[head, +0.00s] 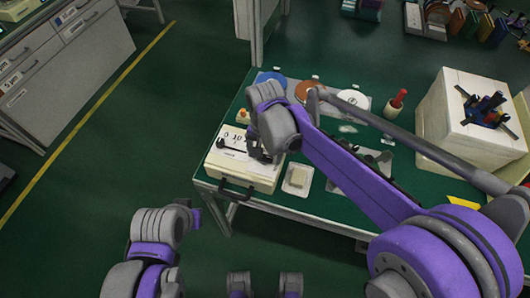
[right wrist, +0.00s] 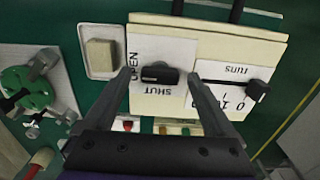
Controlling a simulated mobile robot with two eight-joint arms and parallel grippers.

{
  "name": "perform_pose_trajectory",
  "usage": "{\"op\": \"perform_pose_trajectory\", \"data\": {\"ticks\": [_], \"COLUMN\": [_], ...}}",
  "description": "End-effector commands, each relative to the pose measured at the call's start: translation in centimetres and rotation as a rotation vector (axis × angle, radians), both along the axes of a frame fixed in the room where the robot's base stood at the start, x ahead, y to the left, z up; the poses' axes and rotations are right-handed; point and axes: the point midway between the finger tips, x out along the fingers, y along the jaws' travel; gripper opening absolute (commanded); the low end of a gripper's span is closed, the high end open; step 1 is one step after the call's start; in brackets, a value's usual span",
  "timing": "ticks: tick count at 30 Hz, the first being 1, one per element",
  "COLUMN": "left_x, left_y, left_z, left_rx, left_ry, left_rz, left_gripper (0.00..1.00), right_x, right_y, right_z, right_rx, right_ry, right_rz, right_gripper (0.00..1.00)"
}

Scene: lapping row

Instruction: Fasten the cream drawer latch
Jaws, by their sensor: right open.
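The cream drawer unit (head: 233,172) stands at the left front corner of the green table. In the right wrist view its cream face (right wrist: 225,48) carries a white plate marked OPEN and SHUT. The black latch knob (right wrist: 160,75) on that plate lies crosswise, its left end beside OPEN, with SHUT below it. My right gripper (head: 260,153) is over the unit. In the wrist view its open fingers (right wrist: 161,80) stand either side of the knob, with gaps; contact is not visible. My left gripper (head: 195,217) hangs low at the left, away from the table; its jaws are unclear.
A black lever (right wrist: 258,90) on a "runs" scale sits right of the latch. A pale block in a tray (head: 297,178) lies beside the unit. Discs (head: 310,91), a red-topped bottle (head: 395,104) and a large white box (head: 470,110) stand farther off. The left floor is clear.

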Motion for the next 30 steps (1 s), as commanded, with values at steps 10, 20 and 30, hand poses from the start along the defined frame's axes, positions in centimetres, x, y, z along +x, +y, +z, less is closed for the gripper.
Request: {"op": "perform_pose_trajectory", "data": {"ticks": [10,20,30], "left_x": [0.0,0.0,0.0], "left_y": [0.0,0.0,0.0], "left_z": [0.01,0.01,-0.01], "left_rx": [0.0,0.0,0.0], "left_ry": [0.0,0.0,0.0], "left_rz": [0.0,0.0,0.0], "left_gripper": [0.0,0.0,0.0], "right_x": [0.01,0.01,0.01], "right_y": [-0.01,-0.01,0.0], "right_z": [0.03,0.04,0.05], "right_rx": [0.0,0.0,0.0], "right_ry": [0.0,0.0,0.0], "right_rz": [0.0,0.0,0.054], "right_gripper": [0.63,0.04,0.04]}}
